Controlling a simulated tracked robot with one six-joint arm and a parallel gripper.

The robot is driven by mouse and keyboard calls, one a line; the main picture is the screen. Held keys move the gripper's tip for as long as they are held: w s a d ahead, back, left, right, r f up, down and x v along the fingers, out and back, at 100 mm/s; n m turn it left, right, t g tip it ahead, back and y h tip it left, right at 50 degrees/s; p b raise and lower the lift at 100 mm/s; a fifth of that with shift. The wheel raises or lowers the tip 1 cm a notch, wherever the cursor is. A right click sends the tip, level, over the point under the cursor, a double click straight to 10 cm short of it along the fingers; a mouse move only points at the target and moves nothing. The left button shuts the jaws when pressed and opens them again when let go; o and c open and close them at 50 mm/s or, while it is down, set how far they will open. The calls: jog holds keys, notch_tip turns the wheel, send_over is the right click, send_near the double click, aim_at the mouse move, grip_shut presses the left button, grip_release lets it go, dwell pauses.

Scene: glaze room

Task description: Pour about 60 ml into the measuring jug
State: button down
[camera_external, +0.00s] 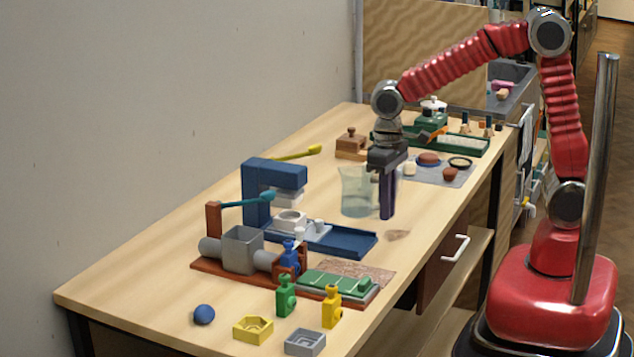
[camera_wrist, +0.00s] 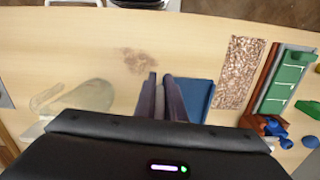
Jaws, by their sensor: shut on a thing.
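The clear, pale green measuring jug (camera_external: 357,190) stands upright on the bench, just left of my gripper (camera_external: 388,213). A clear vessel (camera_wrist: 88,97) with a handle, seemingly the same jug, shows left of my gripper (camera_wrist: 166,80) in the wrist view. My gripper points down with its dark fingers close together, shut on a narrow thing. The fingers hide most of it, and I cannot tell what it is. No pouring stream shows. The liquid level in the jug is not readable.
A blue press (camera_external: 262,190) and a grey box-shaped device (camera_external: 240,248) stand left of the jug. Green and yellow bottles (camera_external: 309,300) stand nearer the front. A grey mat (camera_external: 436,180) with small pots lies behind. A brown patch (camera_wrist: 138,60) marks otherwise clear bench.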

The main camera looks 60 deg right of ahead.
jog(key=shift+f, duration=0.45)
jog(key=shift+d+f+y, duration=0.1)
jog(key=shift+d+y, duration=0.05)
jog(key=shift+y, duration=0.15)
jog(key=shift+d+f+y, duration=0.3)
jog(key=shift+y, duration=0.5)
jog(key=shift+d+r+y, duration=0.3)
jog(key=shift+r+y, duration=0.1)
jog(key=shift+y, duration=0.3)
notch_tip(320, 180, up, 7)
jog(key=d+y, duration=0.1)
jog(key=y, duration=0.7)
jog(key=shift+d+t+y+p, duration=0.35)
jog(key=shift+t+y+p, duration=0.05)
jog(key=shift+p, duration=0.05)
jog(key=shift+s+r+y, duration=0.1)
jog(key=shift+r+y, duration=0.3)
jog(key=shift+y, duration=0.3)
jog(key=shift+d+r+p, duration=0.1)
jog(key=shift+p, duration=0.2)
